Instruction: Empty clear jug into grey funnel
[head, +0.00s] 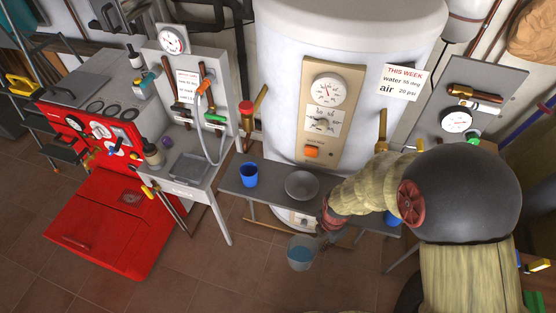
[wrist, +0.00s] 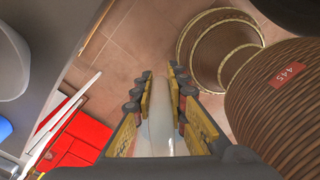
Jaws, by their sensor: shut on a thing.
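A clear jug (head: 302,252) with blue liquid in it hangs above the tiled floor, in front of the grey bench. It looks about upright. My gripper (head: 324,238) is at the jug's right side and shut on it. In the wrist view a pale, translucent part of the jug (wrist: 161,125) lies between the yellow-padded fingers of my gripper (wrist: 160,105). A round grey dish-like thing, seemingly the grey funnel (head: 302,185), sits on the bench behind and above the jug in the head view. A grey rounded shape, perhaps the same thing, shows at the wrist view's left edge.
A blue cup (head: 249,174) stands on the bench (head: 268,202) left of the funnel. Another blue thing (head: 392,217) is partly hidden behind my arm. The white boiler tank (head: 345,60) rises behind the bench. A red cabinet (head: 100,225) stands at left. The floor in front is clear.

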